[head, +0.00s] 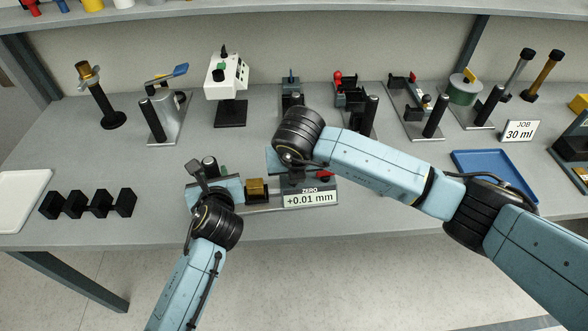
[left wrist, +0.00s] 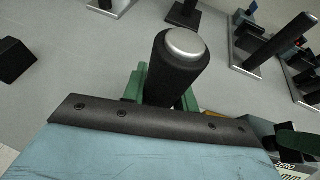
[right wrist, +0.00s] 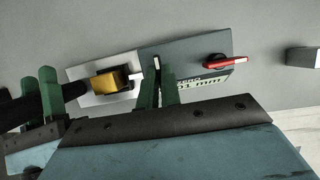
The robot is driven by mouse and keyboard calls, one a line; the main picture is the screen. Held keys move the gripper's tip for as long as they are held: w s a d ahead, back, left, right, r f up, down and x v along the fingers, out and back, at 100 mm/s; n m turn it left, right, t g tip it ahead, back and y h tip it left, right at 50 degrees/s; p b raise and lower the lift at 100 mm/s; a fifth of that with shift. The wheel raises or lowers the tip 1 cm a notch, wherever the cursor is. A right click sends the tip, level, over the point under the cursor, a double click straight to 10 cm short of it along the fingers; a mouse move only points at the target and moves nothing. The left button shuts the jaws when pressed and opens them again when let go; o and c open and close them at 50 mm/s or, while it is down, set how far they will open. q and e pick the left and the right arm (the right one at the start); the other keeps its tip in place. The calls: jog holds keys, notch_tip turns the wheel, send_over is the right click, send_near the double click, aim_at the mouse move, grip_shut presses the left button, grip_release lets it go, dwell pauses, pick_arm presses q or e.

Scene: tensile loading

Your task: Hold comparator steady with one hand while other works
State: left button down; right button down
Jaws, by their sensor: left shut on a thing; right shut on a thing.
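The comparator (head: 310,197) stands near the front edge of the bench, its display reading ZERO +0.01 mm. It also shows in the right wrist view (right wrist: 195,68), with a gold block (right wrist: 118,82) and a red lever (right wrist: 225,61). My left gripper (left wrist: 165,85) is shut on the comparator's black upright post (left wrist: 172,65), which has a silver top. My right gripper (right wrist: 157,82) is over the comparator's middle, between gold block and red lever, shut on a thin pale-tipped part (right wrist: 157,63). In the head view my wrists partly hide both grips.
Black V-shaped blocks (head: 88,204) and a white tray (head: 18,200) lie at left. Several instruments on stands line the back, including a white box device (head: 226,76). A shelf (head: 250,12) runs above.

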jog(key=shift+m+h, duration=0.4)
jog(key=shift+m, duration=0.5)
jog(key=c, duration=1.6)
grip_release()
jog(key=v, duration=1.2)
jog(key=shift+w+a+r, duration=0.1)
pick_arm(q)
jog(key=c, duration=1)
grip_release()
